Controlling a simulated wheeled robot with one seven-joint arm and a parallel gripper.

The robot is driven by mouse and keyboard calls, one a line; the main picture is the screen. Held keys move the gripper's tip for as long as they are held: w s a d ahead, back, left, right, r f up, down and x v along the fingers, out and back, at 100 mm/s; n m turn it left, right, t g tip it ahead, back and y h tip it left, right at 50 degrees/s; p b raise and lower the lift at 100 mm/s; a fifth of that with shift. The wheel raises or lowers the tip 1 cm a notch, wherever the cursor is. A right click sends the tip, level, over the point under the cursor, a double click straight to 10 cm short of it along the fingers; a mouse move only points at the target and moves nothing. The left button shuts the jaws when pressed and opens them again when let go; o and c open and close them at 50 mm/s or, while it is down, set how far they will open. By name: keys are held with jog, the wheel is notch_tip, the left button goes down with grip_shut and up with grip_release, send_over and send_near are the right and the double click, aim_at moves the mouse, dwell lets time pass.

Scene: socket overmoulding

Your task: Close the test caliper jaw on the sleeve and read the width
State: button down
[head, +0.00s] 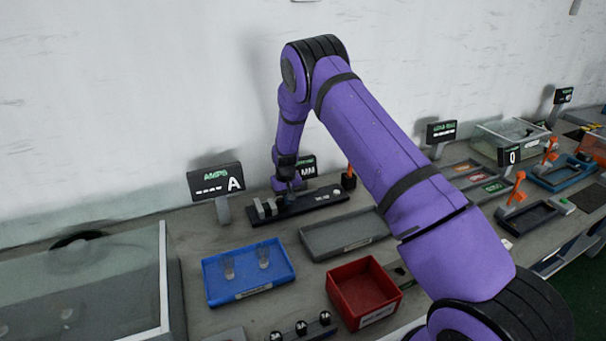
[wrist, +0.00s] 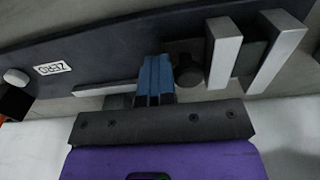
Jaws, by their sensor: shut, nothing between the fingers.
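The test caliper is a long black base (head: 318,203) on the bench, with two light upright jaws at its left end. In the wrist view the near jaw (wrist: 224,52) and the far jaw (wrist: 279,52) stand apart, with a dark grey piece (wrist: 249,62) between them; I cannot tell whether it is the sleeve. A dark round knob (wrist: 188,73) sits beside the near jaw. My gripper (wrist: 155,80) has its blue fingers together, empty, over the base next to the knob; I cannot tell whether they touch it. The MM display (head: 308,170) is partly hidden by my arm.
A ZERO label (wrist: 52,68) and white button (wrist: 15,77) are on the base. An AMPS display (head: 216,182) stands left. A blue tray (head: 248,292) with two clear pieces, an empty grey tray (head: 345,234) and a red bin (head: 362,290) lie in front.

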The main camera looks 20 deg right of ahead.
dwell(0.4)
jog(key=shift+d, duration=0.5)
notch_tip(320, 180, up, 7)
dwell(0.8)
jog(key=shift+d, duration=0.1)
jog(key=s+r+t, duration=0.1)
jog(key=s+r, duration=0.5)
jog(key=r, duration=0.5)
jog(key=s+r+t, duration=0.1)
jog(key=s+r, duration=0.5)
jog(key=r, duration=0.5)
jog(key=s+r+t, duration=0.1)
jog(key=s+r, duration=0.5)
jog(key=r, duration=0.5)
jog(key=s+r+t, duration=0.1)
jog(key=s+r, duration=0.2)
jog(key=s, duration=1.2)
jog(key=s+r+t, duration=0.1)
jog(key=s+r, duration=0.2)
jog(key=s, duration=1.2)
jog(key=shift+d, duration=0.3)
